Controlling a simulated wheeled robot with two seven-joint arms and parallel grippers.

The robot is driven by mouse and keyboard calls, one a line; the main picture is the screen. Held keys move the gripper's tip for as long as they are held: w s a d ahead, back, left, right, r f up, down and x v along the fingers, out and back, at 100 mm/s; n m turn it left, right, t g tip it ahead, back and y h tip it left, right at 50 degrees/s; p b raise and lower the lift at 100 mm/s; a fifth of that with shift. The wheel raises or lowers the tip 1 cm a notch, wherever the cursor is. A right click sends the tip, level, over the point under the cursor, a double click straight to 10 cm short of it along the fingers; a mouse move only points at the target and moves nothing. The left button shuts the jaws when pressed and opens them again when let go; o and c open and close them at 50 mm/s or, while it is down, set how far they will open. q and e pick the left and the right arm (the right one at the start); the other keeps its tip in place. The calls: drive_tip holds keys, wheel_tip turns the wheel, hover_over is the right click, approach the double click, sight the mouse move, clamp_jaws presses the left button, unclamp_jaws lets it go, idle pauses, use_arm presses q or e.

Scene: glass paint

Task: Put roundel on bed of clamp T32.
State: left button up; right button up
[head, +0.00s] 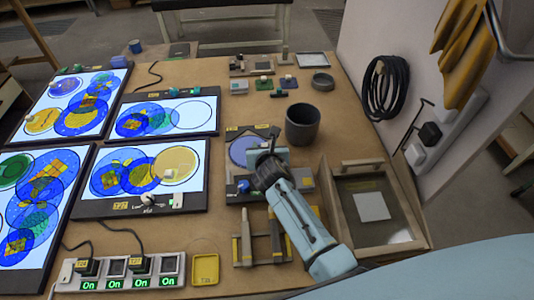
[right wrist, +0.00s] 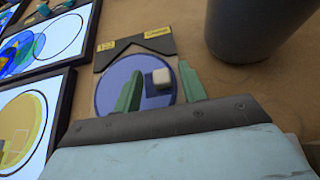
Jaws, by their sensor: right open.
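A blue-violet disc (head: 240,148) lies on a dark plate with yellow labels, right of the light panels. In the right wrist view the disc (right wrist: 134,88) carries a small block, pale on top and dark at its side. I cannot tell whether the disc is the roundel or part of a clamp; the label text is too small to read surely. My right gripper (head: 263,152) is over the disc's right side. Its green fingers (right wrist: 160,88) are open, apart on either side of the small block, with no visible hold. My left gripper is not in view.
Several lit panels (head: 166,115) with coloured roundels fill the left. A dark grey cup (head: 302,125) stands close beside my right gripper. A wooden-framed tray (head: 345,190) lies at right. A switch strip (head: 70,281) and yellow tray (head: 205,269) are in front.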

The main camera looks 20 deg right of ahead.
drive_tip(key=p+v, duration=0.2)
drive_tip(key=v, duration=0.9)
drive_tip(key=shift+s, duration=0.1)
